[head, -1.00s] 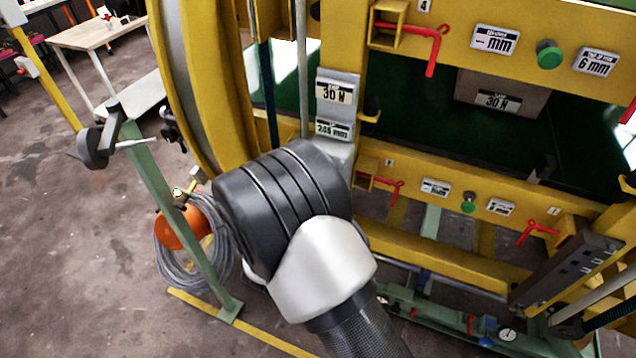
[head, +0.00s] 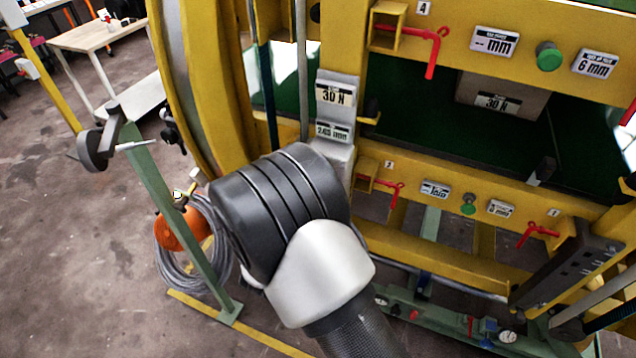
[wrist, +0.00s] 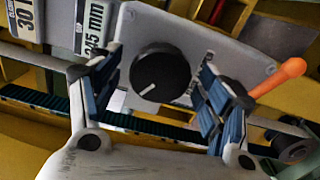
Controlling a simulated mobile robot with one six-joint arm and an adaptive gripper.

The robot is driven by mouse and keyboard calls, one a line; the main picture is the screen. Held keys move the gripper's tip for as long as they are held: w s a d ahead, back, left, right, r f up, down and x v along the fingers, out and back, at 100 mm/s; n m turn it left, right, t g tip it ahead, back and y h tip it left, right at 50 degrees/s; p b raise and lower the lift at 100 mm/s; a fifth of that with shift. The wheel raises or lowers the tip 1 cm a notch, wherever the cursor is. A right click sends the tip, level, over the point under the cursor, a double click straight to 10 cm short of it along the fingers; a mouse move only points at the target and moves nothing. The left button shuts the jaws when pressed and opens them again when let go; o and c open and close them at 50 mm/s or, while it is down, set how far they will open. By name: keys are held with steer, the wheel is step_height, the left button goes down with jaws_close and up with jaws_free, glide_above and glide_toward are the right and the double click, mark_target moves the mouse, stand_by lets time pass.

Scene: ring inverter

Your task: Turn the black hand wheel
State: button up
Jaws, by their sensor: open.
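In the wrist view, a round black hand wheel (wrist: 153,76) with a white line across its face sits on a grey plate (wrist: 190,40). My gripper (wrist: 161,68) is open, with one blue-padded finger to the left of the wheel and one to the right. The wheel shows between the fingertips, with visible room on both sides. I cannot tell how far in front of it the fingers are. In the head view, my arm hides the wheel and the gripper.
An orange handle (wrist: 280,76) sticks out right of the grey plate. Labels reading 30 N (head: 335,94) and a value in mm (head: 333,131) are above my arm. A yellow frame (head: 450,250) lies right, a green post (head: 165,200) left. The floor (head: 60,260) at left is clear.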

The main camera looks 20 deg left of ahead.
steer(key=s, duration=1.1)
steer(key=shift+s+a, duration=0.3)
steer(key=shift+a, duration=0.15)
